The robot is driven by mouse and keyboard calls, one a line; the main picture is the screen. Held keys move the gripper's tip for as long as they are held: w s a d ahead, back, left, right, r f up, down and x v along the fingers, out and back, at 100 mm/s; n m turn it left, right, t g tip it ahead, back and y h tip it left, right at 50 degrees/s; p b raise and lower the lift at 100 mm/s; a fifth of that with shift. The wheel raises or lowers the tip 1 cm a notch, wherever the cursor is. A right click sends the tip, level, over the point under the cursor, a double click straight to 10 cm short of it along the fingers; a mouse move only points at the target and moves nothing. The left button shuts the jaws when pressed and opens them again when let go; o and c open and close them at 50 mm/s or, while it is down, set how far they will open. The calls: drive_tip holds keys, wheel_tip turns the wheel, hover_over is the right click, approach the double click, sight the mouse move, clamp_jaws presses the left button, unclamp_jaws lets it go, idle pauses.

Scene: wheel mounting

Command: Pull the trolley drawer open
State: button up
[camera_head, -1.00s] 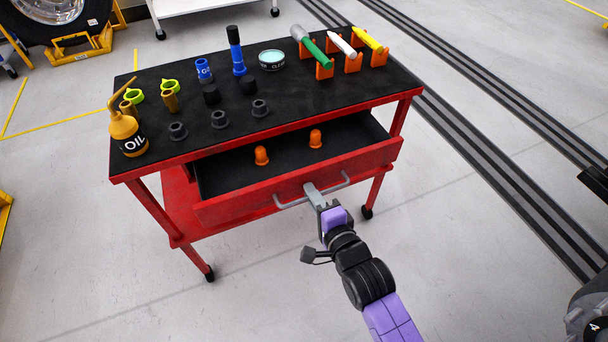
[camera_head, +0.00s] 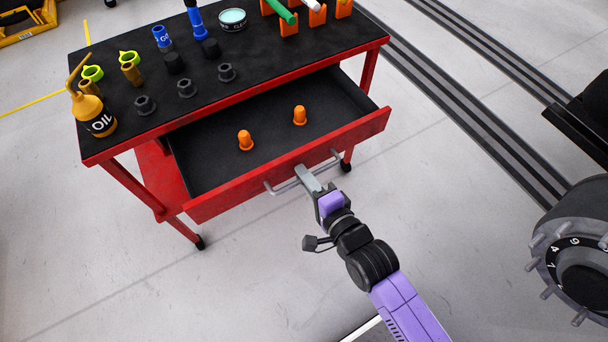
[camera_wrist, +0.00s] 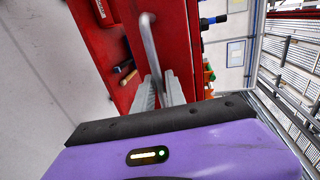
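The red trolley (camera_head: 150,182) has a black top and a drawer (camera_head: 290,165) pulled well out, its black inside showing. Two orange caps (camera_head: 300,116) (camera_head: 246,140) stand upright in the drawer. The drawer's grey bar handle (camera_head: 283,187) runs along its front. My gripper (camera_head: 308,180) is at the middle of this handle. In the wrist view the handle (camera_wrist: 149,45) passes between the two grey fingers (camera_wrist: 158,92), which look closed around it. The exact contact is partly hidden.
On the trolley top (camera_head: 280,60) stand an oil can (camera_head: 95,115), dark nuts, sockets and tools in orange holders. Floor rails (camera_head: 470,130) run at the right. A wheel hub with studs (camera_head: 580,265) is at the lower right. The floor in front is clear.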

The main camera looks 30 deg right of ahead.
idle(0.3)
drive_tip(key=v, duration=0.7)
drive_tip(key=shift+s, duration=0.4)
